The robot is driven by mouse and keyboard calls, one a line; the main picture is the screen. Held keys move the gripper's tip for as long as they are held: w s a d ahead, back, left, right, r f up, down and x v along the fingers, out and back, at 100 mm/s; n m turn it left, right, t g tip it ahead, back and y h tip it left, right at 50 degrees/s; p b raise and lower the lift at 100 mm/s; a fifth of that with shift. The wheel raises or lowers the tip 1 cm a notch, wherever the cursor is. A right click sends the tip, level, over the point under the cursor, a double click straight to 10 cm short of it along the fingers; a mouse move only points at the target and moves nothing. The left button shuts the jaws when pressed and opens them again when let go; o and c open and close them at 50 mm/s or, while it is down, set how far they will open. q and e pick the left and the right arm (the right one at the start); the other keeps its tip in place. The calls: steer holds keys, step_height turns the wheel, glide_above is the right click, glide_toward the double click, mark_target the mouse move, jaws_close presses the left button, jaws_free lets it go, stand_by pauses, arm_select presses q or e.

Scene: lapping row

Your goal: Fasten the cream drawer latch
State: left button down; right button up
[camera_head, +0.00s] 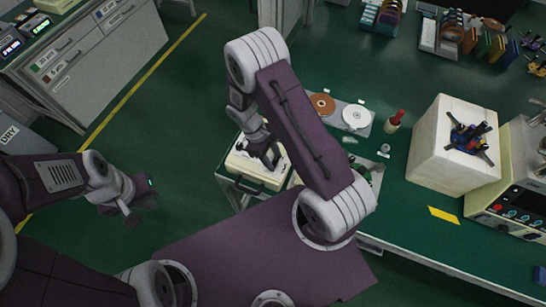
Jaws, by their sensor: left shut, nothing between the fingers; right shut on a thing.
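The cream drawer unit (243,166) stands at the near left edge of the green bench, left of my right forearm. My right gripper (271,160) reaches down onto it. Its fingers are shut on a small part at the drawer, which looks to be the latch; the fingers hide it, so I cannot tell its position. My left gripper (133,213) is shut and empty, over the green floor, well left of the drawer unit.
My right arm covers part of the bench. Floor around the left gripper is clear.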

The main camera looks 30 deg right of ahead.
steer(key=shift+r, duration=0.1)
stand_by(0.5)
steer(key=o, duration=1.4)
steer(key=shift+w+a+r, duration=0.1)
steer(key=shift+w+r, duration=0.1)
steer(key=shift+r, duration=0.1)
steer(key=v, duration=0.8)
steer(key=shift+r+b, duration=0.15)
steer(key=shift+b, duration=0.25)
steer(key=shift+s, duration=0.1)
